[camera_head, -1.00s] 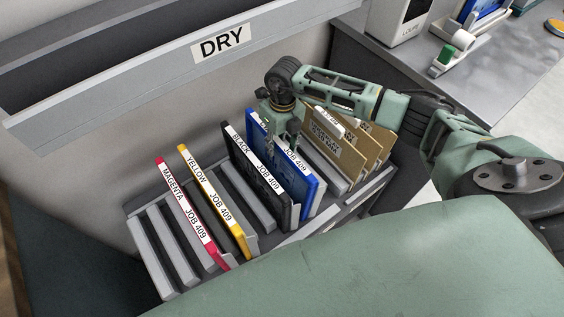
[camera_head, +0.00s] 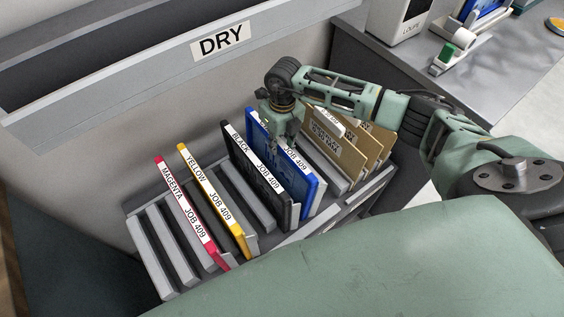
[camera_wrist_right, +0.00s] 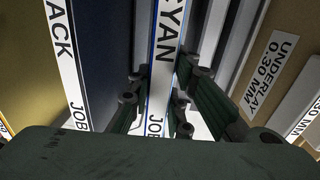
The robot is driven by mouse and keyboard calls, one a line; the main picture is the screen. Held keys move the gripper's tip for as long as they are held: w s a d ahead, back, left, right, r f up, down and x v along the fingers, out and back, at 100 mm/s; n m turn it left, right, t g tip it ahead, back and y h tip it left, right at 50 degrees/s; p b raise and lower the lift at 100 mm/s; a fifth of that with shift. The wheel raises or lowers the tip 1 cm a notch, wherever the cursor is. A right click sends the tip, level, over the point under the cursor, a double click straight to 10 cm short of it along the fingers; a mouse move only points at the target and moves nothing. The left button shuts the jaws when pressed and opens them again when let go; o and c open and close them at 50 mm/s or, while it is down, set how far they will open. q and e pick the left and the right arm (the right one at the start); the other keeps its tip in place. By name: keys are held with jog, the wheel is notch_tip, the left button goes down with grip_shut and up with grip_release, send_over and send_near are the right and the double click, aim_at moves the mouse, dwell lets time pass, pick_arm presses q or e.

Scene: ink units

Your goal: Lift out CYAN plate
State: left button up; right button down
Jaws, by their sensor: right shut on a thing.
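The cyan plate (camera_head: 305,186) is a blue plate standing on edge in the rack, with a white label strip along its top edge. My right gripper (camera_head: 284,142) is over that top edge and hides part of the label. In the right wrist view the label of the cyan plate (camera_wrist_right: 165,50) reads "CYAN" and "JOB". The fingers of my right gripper (camera_wrist_right: 155,105) are on both sides of this edge, shut on it. The plate's lower edge is still down among the rack slots. My left gripper is not in view.
The slotted grey rack (camera_head: 160,262) also holds a black plate (camera_head: 262,180), a yellow plate (camera_head: 213,200) and a magenta plate (camera_head: 190,212). Tan underlay folders (camera_head: 340,150) stand close to the right. A grey ledge marked DRY (camera_head: 130,88) is behind.

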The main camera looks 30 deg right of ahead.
notch_tip(320, 180, up, 11)
jog(key=p, duration=0.7)
jog(key=shift+r+p, duration=0.1)
jog(key=shift+p, duration=0.3)
